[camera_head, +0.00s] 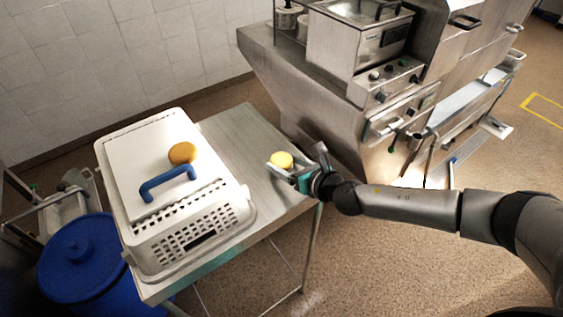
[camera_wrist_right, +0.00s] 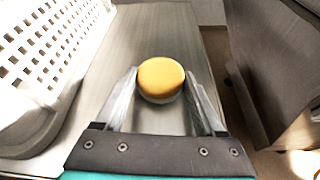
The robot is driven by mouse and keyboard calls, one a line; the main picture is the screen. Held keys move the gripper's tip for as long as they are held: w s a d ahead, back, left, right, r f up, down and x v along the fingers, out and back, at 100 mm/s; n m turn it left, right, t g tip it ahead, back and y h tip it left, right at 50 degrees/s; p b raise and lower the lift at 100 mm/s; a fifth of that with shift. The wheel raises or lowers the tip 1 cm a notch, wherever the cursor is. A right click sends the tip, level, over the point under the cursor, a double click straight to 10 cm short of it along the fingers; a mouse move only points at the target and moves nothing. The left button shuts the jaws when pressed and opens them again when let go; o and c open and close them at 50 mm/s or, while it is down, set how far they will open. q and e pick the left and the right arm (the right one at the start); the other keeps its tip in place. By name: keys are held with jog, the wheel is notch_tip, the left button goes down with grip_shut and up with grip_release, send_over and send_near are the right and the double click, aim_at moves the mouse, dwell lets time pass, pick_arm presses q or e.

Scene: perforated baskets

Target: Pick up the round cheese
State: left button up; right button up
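A round yellow cheese (camera_head: 282,159) is on the bare part of the metal table, right of the white basket. In the right wrist view the cheese (camera_wrist_right: 161,78) shows a smooth orange-yellow top and a paler lower side. My right gripper (camera_head: 286,168) is at the cheese, its arm coming in from the right. In the wrist view its fingers (camera_wrist_right: 161,92) are apart, one on each side of the cheese, with narrow gaps; firm contact cannot be seen. A second round, orange-yellow piece (camera_head: 182,153) lies on the basket's lid. My left gripper is not in view.
The white perforated basket (camera_head: 200,232) with a flat lid and blue handle (camera_head: 168,180) fills the table's left part. The table (camera_head: 236,130) is bare behind the cheese. Steel kitchen equipment (camera_head: 330,95) stands behind right. A blue lidded bin (camera_head: 80,255) is at left.

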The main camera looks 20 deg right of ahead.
jog(key=c, duration=0.8)
